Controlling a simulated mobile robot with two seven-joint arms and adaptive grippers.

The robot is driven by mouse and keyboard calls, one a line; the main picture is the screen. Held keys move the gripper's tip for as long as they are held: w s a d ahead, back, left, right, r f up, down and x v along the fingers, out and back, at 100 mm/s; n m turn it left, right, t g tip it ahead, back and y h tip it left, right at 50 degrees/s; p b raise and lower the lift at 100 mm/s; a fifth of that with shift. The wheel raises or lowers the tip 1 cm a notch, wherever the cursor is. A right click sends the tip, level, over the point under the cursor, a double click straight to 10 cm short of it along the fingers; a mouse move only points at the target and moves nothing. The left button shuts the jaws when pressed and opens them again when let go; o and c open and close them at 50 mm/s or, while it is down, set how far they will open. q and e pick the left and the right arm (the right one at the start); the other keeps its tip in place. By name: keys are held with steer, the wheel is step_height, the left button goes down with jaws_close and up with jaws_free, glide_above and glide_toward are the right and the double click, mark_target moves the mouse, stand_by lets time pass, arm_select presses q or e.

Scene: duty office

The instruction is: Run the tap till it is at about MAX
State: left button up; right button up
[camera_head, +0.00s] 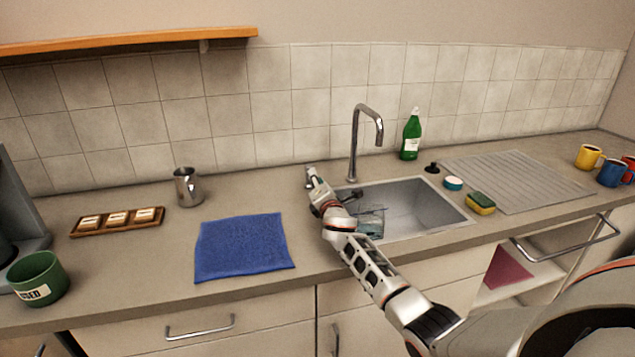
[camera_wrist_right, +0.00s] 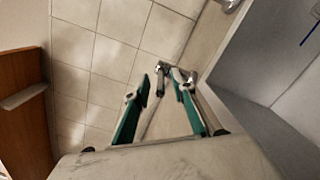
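The chrome tap (camera_head: 356,145) rises behind the sink (camera_head: 425,205), its spout arching over the basin. I can make out no water stream. A clear container (camera_head: 371,222) stands in the basin's left part, partly behind my right arm; its MAX mark and water level are too small to tell. My right gripper (camera_head: 312,175) is at the counter left of the tap's base. In the right wrist view, its green-padded fingers (camera_wrist_right: 162,77) stand apart, with a small metal piece (camera_wrist_right: 162,67), apparently the tap's lever, just beyond the tips. My left gripper is not in view.
A green bottle (camera_head: 411,138), black stopper (camera_head: 432,168), round tub (camera_head: 453,183) and sponge (camera_head: 481,203) stand around the sink's right side. A blue cloth (camera_head: 243,246), steel pitcher (camera_head: 187,187) and wooden tray (camera_head: 118,220) lie left. The ribbed drainboard (camera_head: 515,180) is clear.

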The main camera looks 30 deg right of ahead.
steer(key=shift+s+f, duration=0.1)
steer(key=shift+s, duration=0.35)
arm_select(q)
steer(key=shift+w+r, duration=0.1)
arm_select(e)
steer(key=v, duration=1.1)
steer(key=shift+a, duration=0.1)
